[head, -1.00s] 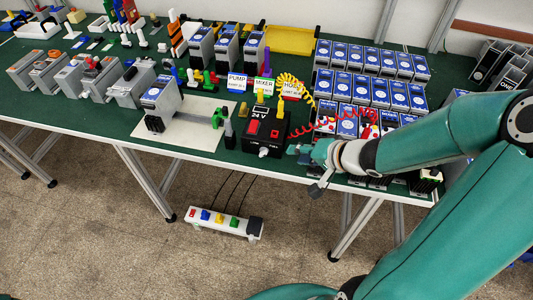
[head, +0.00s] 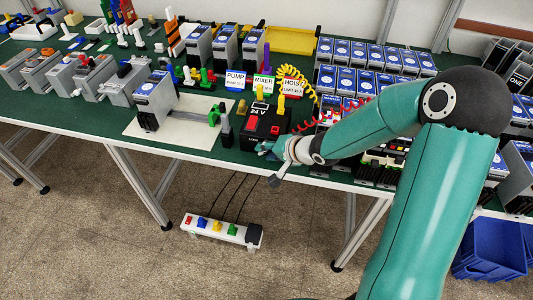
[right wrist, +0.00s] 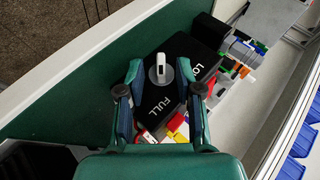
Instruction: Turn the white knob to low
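The white knob (right wrist: 160,68) sits on the face of a black box, beside the words LOW (right wrist: 197,70) and FULL (right wrist: 160,107). Its raised bar runs roughly up and down in the right wrist view. In the head view the black 24 V box (head: 263,112) stands near the table's front edge, and my gripper hides the knob. My right gripper (right wrist: 160,73) is open, with one finger on each side of the knob; gaps show between the fingers and the bar. It also shows in the head view (head: 262,147) at the box's front. My left gripper is not in view.
Rows of blue-labelled units (head: 365,85) stand right of the box, with a red coiled cord (head: 335,115) nearby. A grey unit (head: 153,98) on a white sheet (head: 187,131) stands left. A power strip (head: 222,230) hangs below the table edge.

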